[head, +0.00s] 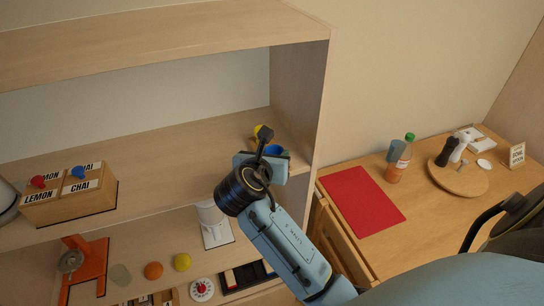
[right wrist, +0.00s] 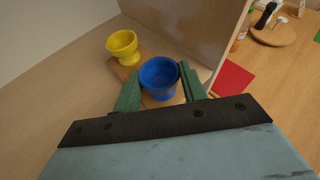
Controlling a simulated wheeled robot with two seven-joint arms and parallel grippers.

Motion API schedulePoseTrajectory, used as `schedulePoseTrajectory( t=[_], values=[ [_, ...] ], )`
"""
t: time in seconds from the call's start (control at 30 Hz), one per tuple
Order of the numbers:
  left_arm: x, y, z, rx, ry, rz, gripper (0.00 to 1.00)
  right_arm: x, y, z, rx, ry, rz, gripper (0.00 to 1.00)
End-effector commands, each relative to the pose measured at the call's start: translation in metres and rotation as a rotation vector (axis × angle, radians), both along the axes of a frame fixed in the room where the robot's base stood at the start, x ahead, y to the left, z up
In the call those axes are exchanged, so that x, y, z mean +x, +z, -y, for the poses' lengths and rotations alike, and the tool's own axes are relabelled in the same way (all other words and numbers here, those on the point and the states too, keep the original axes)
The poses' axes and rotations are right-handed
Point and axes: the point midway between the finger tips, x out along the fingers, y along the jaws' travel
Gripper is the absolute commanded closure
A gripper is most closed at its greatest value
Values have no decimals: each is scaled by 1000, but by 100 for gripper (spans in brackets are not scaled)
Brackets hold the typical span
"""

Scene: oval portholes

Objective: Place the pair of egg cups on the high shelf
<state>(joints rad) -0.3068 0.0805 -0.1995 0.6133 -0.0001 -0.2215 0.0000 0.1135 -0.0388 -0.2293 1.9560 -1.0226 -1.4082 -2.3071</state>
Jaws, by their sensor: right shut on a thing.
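The blue egg cup (right wrist: 159,75) is between the green fingers of my right gripper (right wrist: 158,88), which is shut on it. In the head view the blue cup (head: 274,150) is partly hidden by my right gripper (head: 264,158). The yellow egg cup (right wrist: 122,43) stands upright just beyond it to the left, apart from the fingers; in the head view only part of it (head: 257,130) shows. A small wooden board (right wrist: 126,72) lies under the cups at the right end of the middle shelf (head: 150,160). Whether the blue cup touches the board is unclear. My left gripper is not in view.
An upright side panel (head: 300,90) closes the shelf's right end. An upper shelf (head: 150,42) runs above, bare where visible.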

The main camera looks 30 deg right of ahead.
Motion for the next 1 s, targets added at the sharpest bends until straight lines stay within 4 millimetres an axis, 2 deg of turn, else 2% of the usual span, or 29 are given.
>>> schedulePoseTrajectory(
  t=[0.1,0.17,0.47,0.5,0.63,1.0],
  values=[
    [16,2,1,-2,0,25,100,0,-7,1,-2,0,4,91],
    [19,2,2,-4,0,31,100,0,-7,0,-2,-1,5,91],
    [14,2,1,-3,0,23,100,0,-10,0,-2,0,3,91],
    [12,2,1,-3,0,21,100,0,-11,0,-2,0,1,54],
    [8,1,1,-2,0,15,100,0,-11,0,-1,0,1,37],
    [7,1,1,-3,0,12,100,-1,-7,-1,2,1,3,36]
  ],
)
